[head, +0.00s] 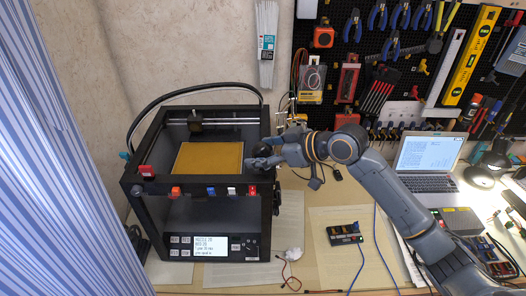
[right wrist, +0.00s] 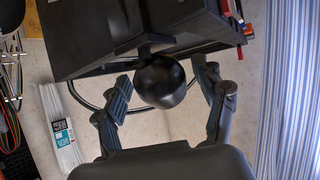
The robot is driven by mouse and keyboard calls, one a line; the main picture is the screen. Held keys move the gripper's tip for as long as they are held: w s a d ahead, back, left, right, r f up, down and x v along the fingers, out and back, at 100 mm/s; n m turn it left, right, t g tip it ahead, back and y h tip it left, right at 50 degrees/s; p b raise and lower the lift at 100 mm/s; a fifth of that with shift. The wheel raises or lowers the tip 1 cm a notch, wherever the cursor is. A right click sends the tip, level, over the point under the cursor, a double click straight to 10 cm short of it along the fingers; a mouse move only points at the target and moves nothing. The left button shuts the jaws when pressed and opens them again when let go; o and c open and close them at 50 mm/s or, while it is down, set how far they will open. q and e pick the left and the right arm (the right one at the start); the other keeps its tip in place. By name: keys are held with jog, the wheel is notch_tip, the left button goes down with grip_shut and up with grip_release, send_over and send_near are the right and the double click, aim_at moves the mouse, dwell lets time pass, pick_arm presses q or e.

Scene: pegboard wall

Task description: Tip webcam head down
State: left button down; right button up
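The webcam head is a round black ball (right wrist: 160,82) in the right wrist view, joined by a short stub to the dark printer frame. In the head view it is a small dark shape (head: 263,149) at the printer's right edge, partly covered by my gripper. My right gripper (head: 262,162) reaches it from the right. In the right wrist view the gripper's (right wrist: 166,88) two fingers stand apart, one on each side of the ball. A gap shows at the right finger; the left finger is very close, and contact is unclear. My left gripper is not in view.
The black 3D printer (head: 190,208) with a yellow bed (head: 208,158) stands on the bench. A laptop (head: 428,158) and pegboard tools are at the right. A small dark box (head: 344,234) and wires lie in front. A striped curtain (head: 55,150) hangs at the left.

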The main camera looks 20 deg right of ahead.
jog(key=v, duration=1.2)
dwell(0.3)
